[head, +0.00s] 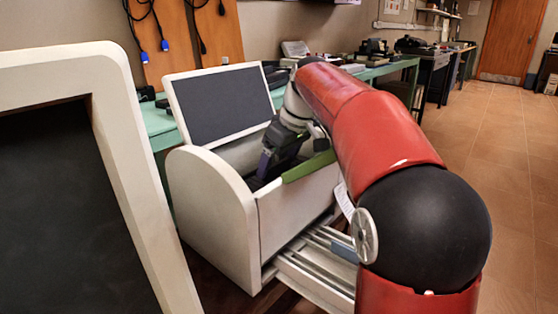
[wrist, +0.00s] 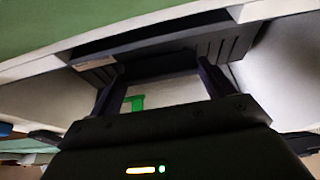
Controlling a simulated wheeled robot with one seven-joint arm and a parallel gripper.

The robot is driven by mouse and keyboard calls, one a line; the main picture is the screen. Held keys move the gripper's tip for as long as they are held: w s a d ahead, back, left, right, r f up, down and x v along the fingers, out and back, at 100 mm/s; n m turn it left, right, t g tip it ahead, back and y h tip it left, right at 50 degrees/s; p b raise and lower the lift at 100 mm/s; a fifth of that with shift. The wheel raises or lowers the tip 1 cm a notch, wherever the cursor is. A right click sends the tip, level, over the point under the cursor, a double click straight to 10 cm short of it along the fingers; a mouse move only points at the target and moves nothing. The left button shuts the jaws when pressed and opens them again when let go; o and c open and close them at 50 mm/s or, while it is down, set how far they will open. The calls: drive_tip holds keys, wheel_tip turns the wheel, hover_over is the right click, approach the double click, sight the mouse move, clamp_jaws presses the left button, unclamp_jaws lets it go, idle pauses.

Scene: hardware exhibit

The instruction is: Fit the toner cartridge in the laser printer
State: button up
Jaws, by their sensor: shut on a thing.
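The white laser printer (head: 215,215) has its lid (head: 222,103) tilted up and its top bay open. My gripper (head: 277,152) reaches down into this bay. In the wrist view my gripper (wrist: 160,67) has its two fingers apart, shut on what looks like the toner cartridge. A dark grey ribbed body (wrist: 228,45), seemingly the cartridge, spans the bay between pale walls. A pale surface with a green mark (wrist: 136,102) shows between the fingers. The cartridge's underside and its seating are hidden. A green strip (head: 308,167) lies along the printer's front top edge.
A drawer-like tray (head: 312,268) sticks out low at the printer's front. A large white-framed dark panel (head: 120,160) fills the near left. A green bench (head: 155,122) with equipment stands behind. The tiled floor (head: 515,170) at right is clear.

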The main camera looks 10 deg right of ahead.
drive_tip(key=shift+f+b, duration=0.45)
drive_tip(key=shift+f, duration=0.3)
drive_tip(key=o, duration=2)
drive_tip(key=shift+f, duration=0.15)
drive_tip(key=p+v, duration=0.1)
drive_tip(key=v, duration=0.3)
drive_tip(key=p+v, duration=0.1)
drive_tip(key=v, duration=0.4)
drive_tip(key=p+v, duration=0.1)
drive_tip(key=v, duration=0.3)
drive_tip(key=shift+w+a+r, duration=0.2)
drive_tip(key=shift+w+r, duration=0.05)
drive_tip(key=shift+r, duration=0.25)
